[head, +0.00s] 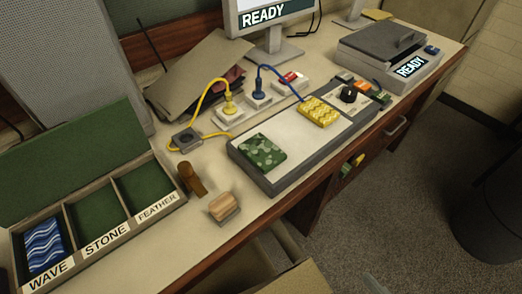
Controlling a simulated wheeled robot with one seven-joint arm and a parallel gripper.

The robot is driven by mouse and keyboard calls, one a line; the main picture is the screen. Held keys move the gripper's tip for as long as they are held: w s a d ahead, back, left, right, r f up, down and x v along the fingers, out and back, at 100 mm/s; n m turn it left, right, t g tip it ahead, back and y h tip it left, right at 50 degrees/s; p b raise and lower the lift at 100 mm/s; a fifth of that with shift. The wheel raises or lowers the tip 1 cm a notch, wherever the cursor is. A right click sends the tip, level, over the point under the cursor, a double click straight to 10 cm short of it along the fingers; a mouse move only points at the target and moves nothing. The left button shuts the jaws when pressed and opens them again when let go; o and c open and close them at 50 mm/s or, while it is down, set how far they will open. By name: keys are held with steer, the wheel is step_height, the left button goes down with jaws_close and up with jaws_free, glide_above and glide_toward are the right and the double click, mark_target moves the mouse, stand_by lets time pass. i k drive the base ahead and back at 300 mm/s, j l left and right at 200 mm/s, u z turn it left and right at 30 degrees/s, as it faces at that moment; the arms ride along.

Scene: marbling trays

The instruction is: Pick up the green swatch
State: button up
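The green swatch (262,153) has a mottled pattern of lighter and darker green. It lies flat on the left end of a white-topped grey tray (290,143) on the desk. A yellow swatch with a wavy pattern (318,112) lies farther right on the same tray, apart from the green one. Nothing covers the green swatch. I cannot make out my gripper in the head view.
A sorting box (103,235) labelled WAVE, STONE and FEATHER stands left; a blue wavy swatch (44,246) is in WAVE. A brown stamp (190,180), wooden block (224,206) and yellow cable (200,104) are near the tray. A grey machine (385,60) stands at back right.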

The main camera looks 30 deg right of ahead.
mark_target(263, 153)
steer(key=l+u, duration=0.2)
steer(key=l, duration=0.3)
steer(key=l+u, duration=0.2)
steer(key=l, duration=0.25)
steer(key=k+l+u, duration=0.25)
steer(key=l, duration=0.2)
steer(key=l+u, duration=0.2)
steer(key=l, duration=0.3)
steer(key=k+l+u, duration=0.2)
steer(key=l, duration=0.25)
steer(key=i, duration=0.05)
